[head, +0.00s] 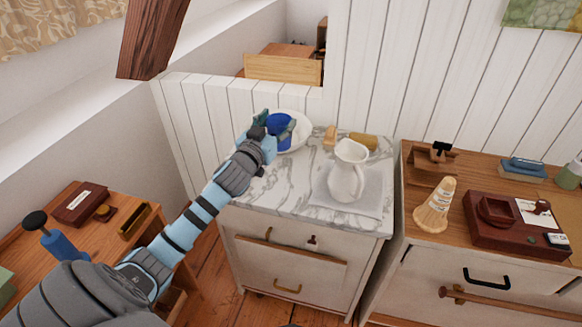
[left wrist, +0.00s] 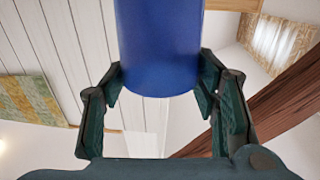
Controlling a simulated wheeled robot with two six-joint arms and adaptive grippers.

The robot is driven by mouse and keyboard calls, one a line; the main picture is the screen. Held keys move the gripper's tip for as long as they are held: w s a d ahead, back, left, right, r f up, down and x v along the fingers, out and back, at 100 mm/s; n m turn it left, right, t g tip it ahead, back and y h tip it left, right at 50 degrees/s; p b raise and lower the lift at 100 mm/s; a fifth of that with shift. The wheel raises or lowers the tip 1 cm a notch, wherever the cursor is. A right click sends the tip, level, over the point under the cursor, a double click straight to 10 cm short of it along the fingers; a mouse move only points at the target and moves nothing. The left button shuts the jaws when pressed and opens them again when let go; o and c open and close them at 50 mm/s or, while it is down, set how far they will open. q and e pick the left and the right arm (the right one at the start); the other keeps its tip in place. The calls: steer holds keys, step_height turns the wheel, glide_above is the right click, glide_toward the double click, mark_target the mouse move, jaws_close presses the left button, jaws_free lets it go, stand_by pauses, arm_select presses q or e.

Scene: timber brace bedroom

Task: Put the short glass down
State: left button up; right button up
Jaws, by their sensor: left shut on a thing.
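My left gripper (head: 270,129) is shut on the short glass (head: 279,122), which looks deep blue. In the head view the glass is over or in a white bowl (head: 302,127) at the back left of the marble top (head: 254,192); I cannot tell whether it touches the bowl. In the left wrist view the blue glass (left wrist: 160,45) is between the two dark green fingers (left wrist: 160,88), and its far end runs out of the picture. My right gripper is not in view.
A white pitcher (head: 347,172) stands on a grey cloth (head: 322,198) on the marble top. A wooden brush (head: 330,137) and a tan roll (head: 362,141) lie behind it. Bare marble shows at the front left. A wooden cabinet (head: 414,215) with several things stands right.

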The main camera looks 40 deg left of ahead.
arm_select(q)
step_height(320, 180, down, 17)
steer(key=b, duration=0.8)
steer(key=shift+r, duration=0.35)
steer(key=o, duration=1.3)
steer(key=shift+p, duration=0.3)
